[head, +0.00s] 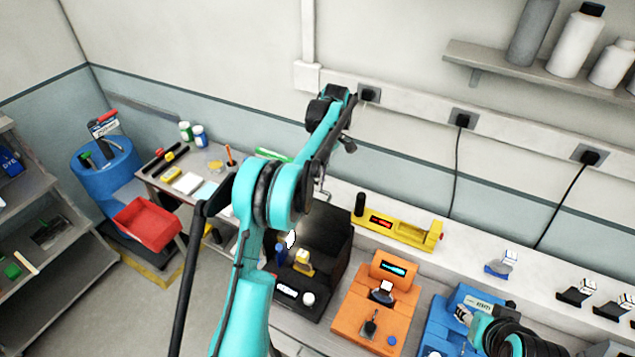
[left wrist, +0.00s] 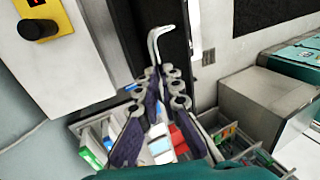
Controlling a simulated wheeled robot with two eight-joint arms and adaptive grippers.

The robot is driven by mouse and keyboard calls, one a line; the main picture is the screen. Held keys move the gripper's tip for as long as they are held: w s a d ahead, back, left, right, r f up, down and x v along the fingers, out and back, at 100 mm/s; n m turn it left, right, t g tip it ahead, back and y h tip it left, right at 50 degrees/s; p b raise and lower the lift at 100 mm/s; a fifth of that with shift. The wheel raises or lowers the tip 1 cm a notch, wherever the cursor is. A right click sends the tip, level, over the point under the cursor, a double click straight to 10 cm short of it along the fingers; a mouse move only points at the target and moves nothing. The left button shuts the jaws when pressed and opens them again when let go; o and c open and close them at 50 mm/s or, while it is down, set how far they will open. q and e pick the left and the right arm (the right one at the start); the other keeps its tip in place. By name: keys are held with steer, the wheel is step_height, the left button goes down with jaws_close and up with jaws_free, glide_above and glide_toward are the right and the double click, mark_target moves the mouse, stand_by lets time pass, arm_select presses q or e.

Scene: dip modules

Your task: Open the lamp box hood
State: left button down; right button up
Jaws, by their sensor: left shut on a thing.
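The lamp box (head: 335,245) is a black box on the bench, left of the orange station. Light shows at its upper left, and its front base carries a small display and a white knob. My left arm crosses in front and hides part of it, so the hood's exact angle cannot be told. My left gripper (left wrist: 158,85) is shut on a grey bent handle (left wrist: 155,40), which stands against a black panel in the left wrist view. The handle also shows above the box in the head view (head: 324,193). My right gripper (head: 463,314) is at the blue station; its jaws are unclear.
A yellow object (head: 303,262) and a dark blue bottle (head: 281,253) stand at the box's front. The orange station (head: 350,312) is just right of the box, and a yellow device (head: 400,228) lies behind. A red bin (head: 147,226) is at the left.

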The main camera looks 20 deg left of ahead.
arm_select(q)
steer(key=shift+w+d+f, duration=0.15)
steer(key=shift+d+f, duration=0.05)
steer(key=shift+f, duration=0.3)
steer(key=shift+w+d+f, duration=0.15)
steer(key=shift+f, duration=0.3)
arm_select(e)
steer(key=shift+f, duration=0.2)
arm_select(q)
steer(key=c, duration=1.6)
jaws_free()
steer(key=shift+w+f, duration=0.1)
steer(key=shift+c, duration=0.2)
steer(key=shift+o, duration=0.2)
steer(key=shift+w+a+f, duration=0.1)
steer(key=shift+w+f, duration=0.15)
steer(key=shift+w, duration=0.45)
steer(key=s+v, duration=0.1)
steer(key=v, duration=1.1)
steer(key=shift+a+r, duration=0.25)
steer(key=shift+r, duration=0.1)
arm_select(e)
steer(key=shift+w+a, duration=0.1)
steer(key=shift+w, duration=0.55)
arm_select(q)
steer(key=shift+w, duration=0.1)
arm_select(e)
steer(key=shift+f, duration=0.1)
